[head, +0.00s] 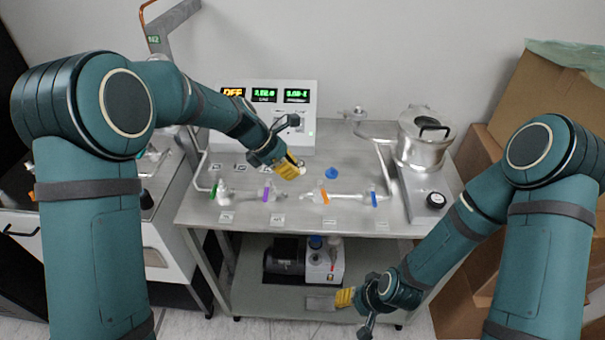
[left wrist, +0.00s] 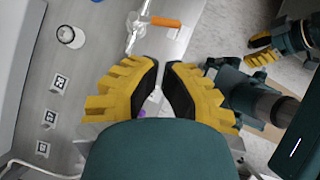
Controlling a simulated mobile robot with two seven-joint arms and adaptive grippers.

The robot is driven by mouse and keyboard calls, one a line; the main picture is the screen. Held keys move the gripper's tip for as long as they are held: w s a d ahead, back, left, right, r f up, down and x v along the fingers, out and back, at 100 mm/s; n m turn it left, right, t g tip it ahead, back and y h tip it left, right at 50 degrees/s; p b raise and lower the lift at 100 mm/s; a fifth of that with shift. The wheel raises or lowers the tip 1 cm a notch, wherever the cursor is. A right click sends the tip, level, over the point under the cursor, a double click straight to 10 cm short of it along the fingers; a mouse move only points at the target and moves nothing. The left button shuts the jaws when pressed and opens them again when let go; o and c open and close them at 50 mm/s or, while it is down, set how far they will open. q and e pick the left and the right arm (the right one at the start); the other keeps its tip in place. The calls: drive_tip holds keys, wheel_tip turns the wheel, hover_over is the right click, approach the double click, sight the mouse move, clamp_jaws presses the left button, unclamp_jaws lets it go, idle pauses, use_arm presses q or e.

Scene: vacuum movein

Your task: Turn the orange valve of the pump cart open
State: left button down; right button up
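The orange valve (head: 324,196) sits on a clear glass fitting at the front of the pump cart's top (head: 345,224). It also shows at the top of the left wrist view (left wrist: 165,21), with its handle lying sideways. My left gripper (head: 290,168) hangs above the cart, to the left of and behind the orange valve, apart from it. In the left wrist view, its yellow fingers (left wrist: 162,66) are empty, with a narrow gap between the dark pads. My right gripper (head: 345,298) is low in front of the cart, its finger gap unclear.
Purple (head: 266,194), green (head: 213,190) and blue (head: 373,198) valves stand in the same row. A gauge box (head: 262,118) is behind. A steel chamber (head: 424,143) stands at the right. A pump (head: 324,262) is on the lower shelf. Cardboard boxes (head: 545,100) fill the right side.

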sight(323, 193)
use_arm(q)
drive_tip(key=b+x, duration=0.1)
drive_tip(key=x, duration=1.1)
drive_tip(key=shift+d+f, duration=0.2)
drive_tip(key=shift+f, duration=0.1)
use_arm(e)
drive_tip(key=shift+f, duration=0.7)
